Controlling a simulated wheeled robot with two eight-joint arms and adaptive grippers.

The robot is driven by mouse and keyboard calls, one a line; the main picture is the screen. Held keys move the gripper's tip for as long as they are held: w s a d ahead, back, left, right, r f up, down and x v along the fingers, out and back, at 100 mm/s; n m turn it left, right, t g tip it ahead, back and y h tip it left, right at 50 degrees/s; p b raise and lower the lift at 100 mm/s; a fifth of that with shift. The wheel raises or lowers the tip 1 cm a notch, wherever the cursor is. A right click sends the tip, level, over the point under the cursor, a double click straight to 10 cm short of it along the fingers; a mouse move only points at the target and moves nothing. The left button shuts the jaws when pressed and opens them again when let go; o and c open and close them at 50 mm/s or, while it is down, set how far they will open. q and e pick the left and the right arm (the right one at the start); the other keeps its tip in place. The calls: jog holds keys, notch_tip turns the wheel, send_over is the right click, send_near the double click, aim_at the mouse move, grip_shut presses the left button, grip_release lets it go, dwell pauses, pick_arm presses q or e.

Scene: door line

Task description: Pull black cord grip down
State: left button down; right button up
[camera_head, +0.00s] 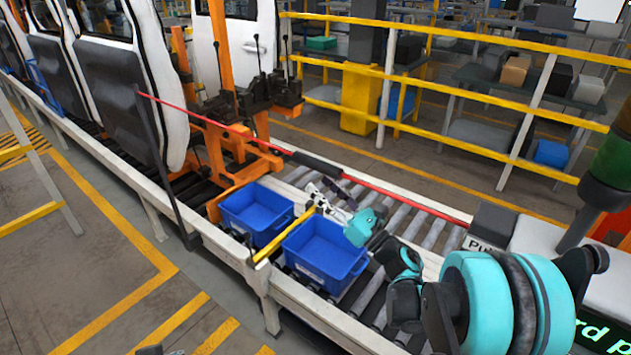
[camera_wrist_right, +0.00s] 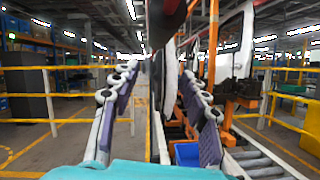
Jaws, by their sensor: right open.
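The black cord grip (camera_head: 317,165) is a dark sleeve on a taut red cord (camera_head: 400,198) that slants across above the conveyor in the head view. My right gripper (camera_head: 328,193) is just below and beside the grip in that picture. In the right wrist view its two fingers (camera_wrist_right: 160,74) are spread wide with nothing between them. A dark shape with a red edge (camera_wrist_right: 165,18), likely the grip, shows above the fingertips at the top of that view. I see no contact. A small dark part at the bottom edge of the head view may be my left gripper (camera_head: 160,350).
Two blue bins (camera_head: 328,252) (camera_head: 255,213) sit on the roller conveyor below. White car doors (camera_head: 130,75) hang in orange fixtures (camera_head: 240,150) at left. A yellow railing (camera_head: 460,90) runs behind.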

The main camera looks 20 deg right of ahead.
jog(key=v, duration=0.8)
jog(key=shift+s+d, duration=0.25)
jog(key=shift+f, duration=0.1)
jog(key=w+d+m+t+h+b, duration=0.3)
jog(key=d+m+h+b, duration=0.3)
jog(key=m+h, duration=0.9)
notch_tip(320, 180, down, 7)
jog(key=s+m+g+h+b, duration=0.15)
jog(key=m+g+b, duration=0.25)
jog(key=m, duration=0.9)
jog(key=s+a+f+m+g+y+b, duration=0.2)
jog(key=s+a+f+m+g, duration=0.3)
jog(key=s+f, duration=0.4)
jog(key=s+a+f+m+g+y+b, duration=0.2)
jog(key=s+a+f+m+g+b, duration=0.3)
jog(key=s+f, duration=0.4)
notch_tip(320, 180, down, 5)
jog(key=shift+s+a+f+m+g, duration=0.25)
jog(key=shift+a+m+g, duration=0.15)
jog(key=shift+a+m, duration=0.6)
jog(key=shift+d, duration=0.2)
